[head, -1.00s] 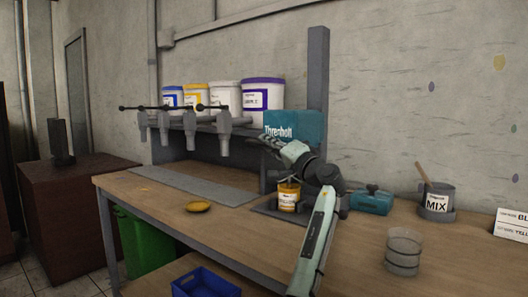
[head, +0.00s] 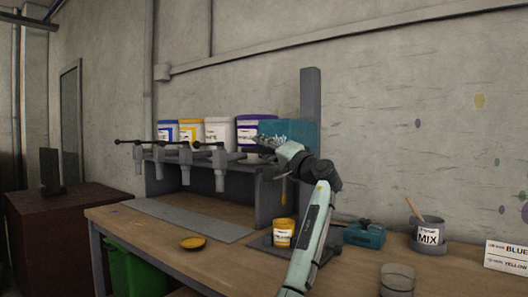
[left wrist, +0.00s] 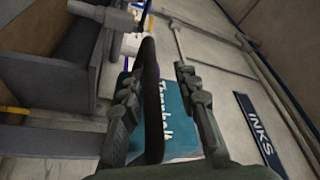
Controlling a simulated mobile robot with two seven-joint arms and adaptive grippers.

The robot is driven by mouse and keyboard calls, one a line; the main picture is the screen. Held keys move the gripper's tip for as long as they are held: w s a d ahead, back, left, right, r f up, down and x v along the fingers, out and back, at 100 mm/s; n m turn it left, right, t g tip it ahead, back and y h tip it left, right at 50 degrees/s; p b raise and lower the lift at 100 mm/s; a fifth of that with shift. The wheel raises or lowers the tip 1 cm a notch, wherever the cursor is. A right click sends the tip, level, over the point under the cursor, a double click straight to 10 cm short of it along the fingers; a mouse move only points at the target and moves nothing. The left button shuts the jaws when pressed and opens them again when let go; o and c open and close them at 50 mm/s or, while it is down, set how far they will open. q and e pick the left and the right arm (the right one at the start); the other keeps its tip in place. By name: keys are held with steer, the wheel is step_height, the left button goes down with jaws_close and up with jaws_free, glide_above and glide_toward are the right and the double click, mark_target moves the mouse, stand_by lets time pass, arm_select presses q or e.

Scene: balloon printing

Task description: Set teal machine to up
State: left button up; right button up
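The teal machine (head: 300,130) is a box with white lettering, mounted on a grey column (head: 310,88) at the back of the bench. It also shows in the left wrist view (left wrist: 182,128). My left gripper (head: 268,143) is in front of it and partly hides it. In the left wrist view, the fingers of my left gripper (left wrist: 162,22) are apart. A dark curved bar (left wrist: 152,95) shows between them, in front of the teal face. I cannot tell whether they touch it. My right gripper is out of view.
A rack of dispensers (head: 220,172) with several paint buckets (head: 218,132) stands left of the machine. A yellow dish (head: 193,243) lies front left.

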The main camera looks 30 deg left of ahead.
arm_select(q)
steer(key=shift+f, duration=0.2)
steer(key=shift+d, duration=0.15)
steer(key=v, duration=1.1)
steer(key=shift+s+d, duration=0.2)
steer(key=shift+d, duration=0.1)
